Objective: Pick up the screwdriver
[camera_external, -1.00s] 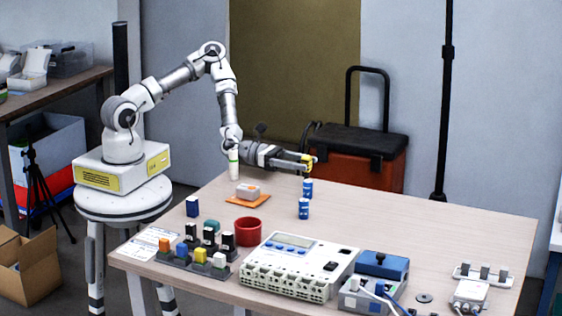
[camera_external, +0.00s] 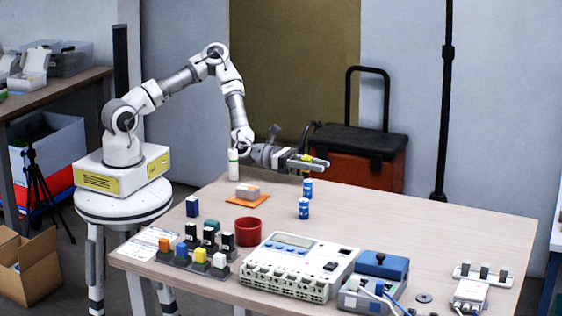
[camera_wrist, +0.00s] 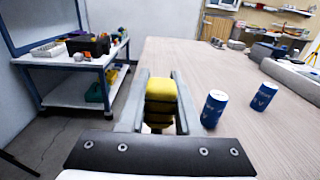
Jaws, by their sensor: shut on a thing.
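The screwdriver shows as a yellow handle with black bands (camera_wrist: 161,90) in the wrist view. It lies between the two fingers of my gripper (camera_wrist: 159,78), which is shut on it. In the external view my gripper (camera_external: 318,164) reaches out over the far edge of the table, with a little yellow of the screwdriver (camera_external: 311,158) showing at its fingers. The screwdriver's shaft is not visible. I cannot tell its exact clearance from the tabletop.
Two blue cans (camera_external: 307,187) (camera_external: 303,208) stand close by on the table (camera_external: 410,215). A white bottle (camera_external: 233,164) stands near my arm. An orange mat (camera_external: 262,200), red cup (camera_external: 248,232) and large white device (camera_external: 295,268) are nearer the front. The table's right middle is clear.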

